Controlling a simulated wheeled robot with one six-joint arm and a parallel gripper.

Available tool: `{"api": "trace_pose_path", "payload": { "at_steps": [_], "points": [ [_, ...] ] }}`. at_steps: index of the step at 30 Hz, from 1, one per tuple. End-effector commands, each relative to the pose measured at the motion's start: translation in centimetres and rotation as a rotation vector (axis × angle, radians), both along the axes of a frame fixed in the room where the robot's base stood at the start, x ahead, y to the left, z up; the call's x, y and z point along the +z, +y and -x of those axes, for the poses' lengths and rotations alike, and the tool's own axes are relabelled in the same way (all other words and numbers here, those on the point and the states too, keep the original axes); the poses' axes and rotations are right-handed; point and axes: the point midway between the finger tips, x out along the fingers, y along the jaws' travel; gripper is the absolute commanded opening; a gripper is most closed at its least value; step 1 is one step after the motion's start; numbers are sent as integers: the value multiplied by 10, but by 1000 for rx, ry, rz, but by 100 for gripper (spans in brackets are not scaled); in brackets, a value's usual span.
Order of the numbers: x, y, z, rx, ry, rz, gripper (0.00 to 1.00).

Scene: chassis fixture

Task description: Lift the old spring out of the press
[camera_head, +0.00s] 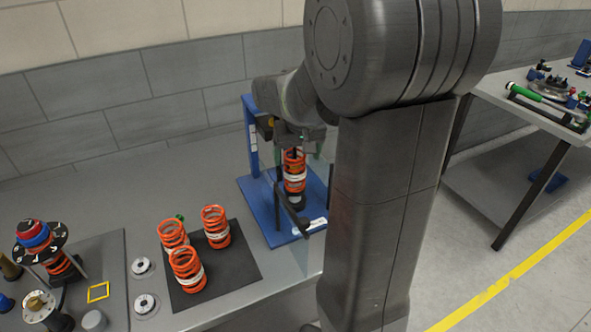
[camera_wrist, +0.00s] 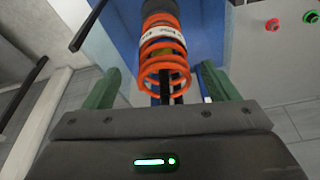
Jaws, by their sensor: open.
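The old spring (camera_head: 294,172) is an orange coil with a white band, standing upright in the blue press (camera_head: 263,217). It also shows in the wrist view (camera_wrist: 163,50), where a dark rod runs through its coils. My gripper (camera_head: 300,150) is at the spring's upper part. In the wrist view its two green fingers (camera_wrist: 156,88) are spread wide, one on each side of the spring's near end, with gaps on both sides. The gripper is open and holds nothing. My arm hides part of the press in the head view.
Several orange springs, such as one spring (camera_head: 187,270), stand on a dark mat (camera_head: 245,270) left of the press. A strut assembly (camera_head: 40,245) and small parts are at the far left. A second table (camera_head: 520,100) with tools is at the right.

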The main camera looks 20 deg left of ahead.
Motion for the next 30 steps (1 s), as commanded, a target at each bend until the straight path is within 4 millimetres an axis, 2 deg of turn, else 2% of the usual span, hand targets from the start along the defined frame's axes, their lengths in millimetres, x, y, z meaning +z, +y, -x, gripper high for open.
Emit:
{"api": "trace_pose_path", "payload": {
  "at_steps": [12, 21, 30],
  "points": [
    [-46, 11, -9, 0, 2, 2, 81],
    [-49, 11, -9, 0, 1, 1, 79],
    [-49, 11, -9, 0, 1, 1, 20]
  ]
}}
